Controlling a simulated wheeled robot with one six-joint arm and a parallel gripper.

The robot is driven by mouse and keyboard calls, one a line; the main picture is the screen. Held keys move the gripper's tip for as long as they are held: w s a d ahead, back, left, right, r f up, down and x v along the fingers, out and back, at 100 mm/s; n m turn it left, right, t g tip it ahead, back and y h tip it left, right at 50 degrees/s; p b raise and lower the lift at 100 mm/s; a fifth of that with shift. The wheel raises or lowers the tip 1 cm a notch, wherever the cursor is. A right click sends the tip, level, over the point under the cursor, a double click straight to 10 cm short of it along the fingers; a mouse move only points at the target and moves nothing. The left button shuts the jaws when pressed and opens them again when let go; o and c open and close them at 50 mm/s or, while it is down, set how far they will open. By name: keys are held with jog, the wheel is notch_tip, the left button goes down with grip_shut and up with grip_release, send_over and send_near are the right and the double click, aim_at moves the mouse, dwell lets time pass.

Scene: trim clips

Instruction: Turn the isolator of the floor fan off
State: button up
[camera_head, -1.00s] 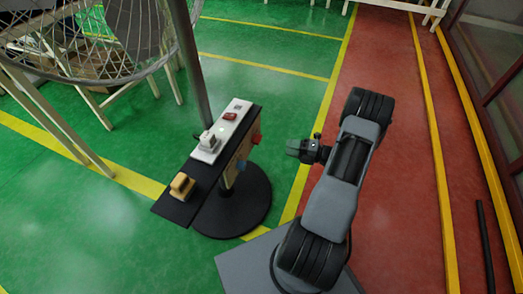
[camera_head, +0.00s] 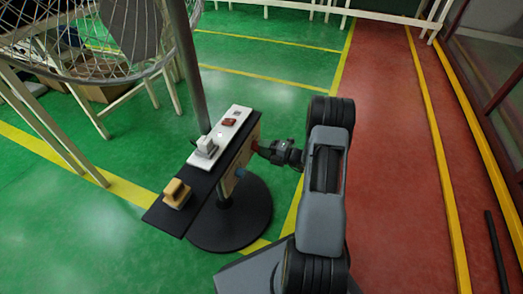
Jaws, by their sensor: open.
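The floor fan shows as a wire cage (camera_head: 90,40) at the upper left. Its grey pole (camera_head: 188,70) rises beside a narrow stand with a black top and round black base (camera_head: 228,225). A red knob (camera_head: 255,146), which looks like the isolator, sticks out from the tan side panel (camera_head: 235,168) of the stand. My gripper (camera_head: 264,151) points left at this knob, level with it in the picture, and is open. Its tips hide part of the knob. I cannot tell whether they touch it or which way the knob is turned.
A white strip (camera_head: 222,134) on the stand's top carries a grey block (camera_head: 206,147) and a small red switch (camera_head: 229,122). A yellow block (camera_head: 177,193) sits at the near end. A blue button (camera_head: 240,172) is below the red knob. Red floor at right is mostly clear.

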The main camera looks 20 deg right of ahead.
jog(key=shift+w+a, duration=0.25)
grip_shut()
dwell(0.3)
